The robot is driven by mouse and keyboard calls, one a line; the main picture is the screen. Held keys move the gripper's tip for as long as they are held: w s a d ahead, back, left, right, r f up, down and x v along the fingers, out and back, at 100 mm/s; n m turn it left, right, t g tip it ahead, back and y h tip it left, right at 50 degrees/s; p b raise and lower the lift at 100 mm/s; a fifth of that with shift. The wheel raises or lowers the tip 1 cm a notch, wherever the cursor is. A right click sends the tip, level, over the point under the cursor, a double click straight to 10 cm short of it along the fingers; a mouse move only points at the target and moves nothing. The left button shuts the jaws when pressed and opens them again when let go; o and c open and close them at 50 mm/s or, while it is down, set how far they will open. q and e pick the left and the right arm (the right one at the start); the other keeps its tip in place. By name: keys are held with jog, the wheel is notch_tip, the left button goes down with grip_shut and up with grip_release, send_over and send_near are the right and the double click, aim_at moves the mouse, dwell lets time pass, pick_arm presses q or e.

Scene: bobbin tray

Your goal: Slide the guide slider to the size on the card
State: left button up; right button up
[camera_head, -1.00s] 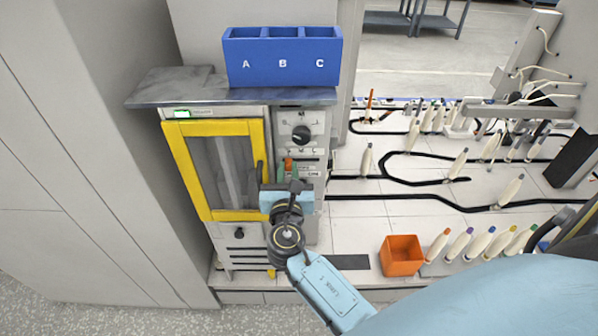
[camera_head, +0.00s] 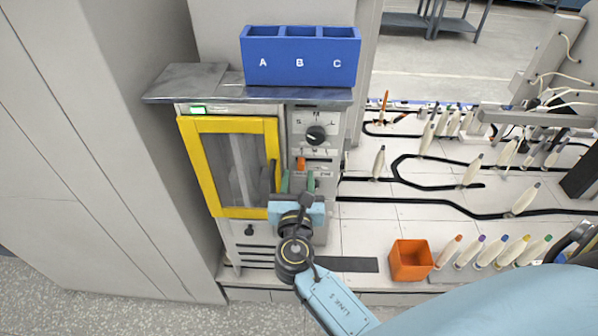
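The guide slider appears to be the small orange tab (camera_head: 301,164) on the grey control panel, below the black dial (camera_head: 316,134) marked with S, M and L. My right gripper (camera_head: 298,182) is in front of the panel just below the tab. Its two green fingertips stand apart with nothing seen between them, so it is open. Its body hides the lower panel. I cannot make out a size card. My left gripper is not in view.
A yellow-framed door (camera_head: 229,124) is close left of my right gripper. A blue bin marked A, B, C (camera_head: 300,70) stands on the shelf above. An orange box (camera_head: 397,247) and several bobbins (camera_head: 485,251) are to the right.

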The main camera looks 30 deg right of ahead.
jog(key=v, duration=1)
jog(key=shift+s, duration=0.2)
jog(key=shift+a+f, duration=0.1)
jog(key=shift+a, duration=0.05)
jog(key=s+f+m+g+y, duration=0.2)
jog(key=s+f+m+g, duration=0.15)
jog(key=f, duration=0.75)
jog(key=s+a+f+m+g+y, duration=0.1)
jog(key=s+f+m+g+y, duration=0.2)
jog(key=f, duration=0.8)
jog(key=s+f+m+g+y, duration=0.2)
jog(key=s+f+m, duration=0.15)
jog(key=f, duration=0.75)
jog(key=s+d+f+m+g, duration=0.2)
jog(key=s+f+m, duration=0.2)
jog(key=s, duration=0.4)
jog(key=s+d+f+m+g+y, duration=0.1)
jog(key=s+d+f+m+g, duration=0.1)
jog(key=s+f+m, duration=0.3)
jog(key=s+d+f+m+g+y, duration=0.1)
jog(key=s+d+f+m+g, duration=0.1)
jog(key=s+m, duration=0.6)
jog(key=s+d+f, duration=0.1)
jog(key=s+f, duration=0.1)
jog(key=s, duration=0.1)
jog(key=shift+f, duration=0.35)
jog(key=shift+s, duration=0.2)
